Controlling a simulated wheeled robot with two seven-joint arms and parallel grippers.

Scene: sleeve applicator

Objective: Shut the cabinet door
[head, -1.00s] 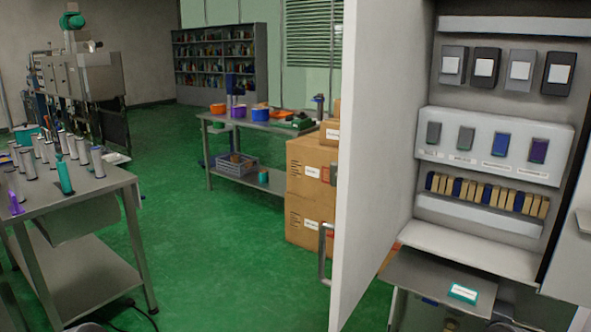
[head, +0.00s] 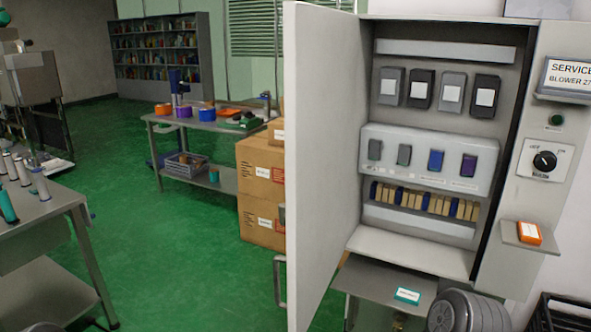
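The cabinet door (head: 322,150) is a tall light-grey panel in the head view. It stands wide open, swung out toward me from the left side of the cabinet (head: 447,240). A metal bar handle (head: 279,281) sits low on the door's free left edge. The open cabinet shows several grey and black switch boxes, a pale panel with coloured switches, and a row of tan and blue blocks. Neither of my grippers is in view.
A small shelf (head: 368,282) with a teal-labelled item (head: 407,295) sits below the cabinet opening. An orange item (head: 529,232) rests on a side ledge by a rotary knob (head: 545,161). Cardboard boxes (head: 262,190) stand behind the door. Green floor (head: 180,260) left of the door is clear.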

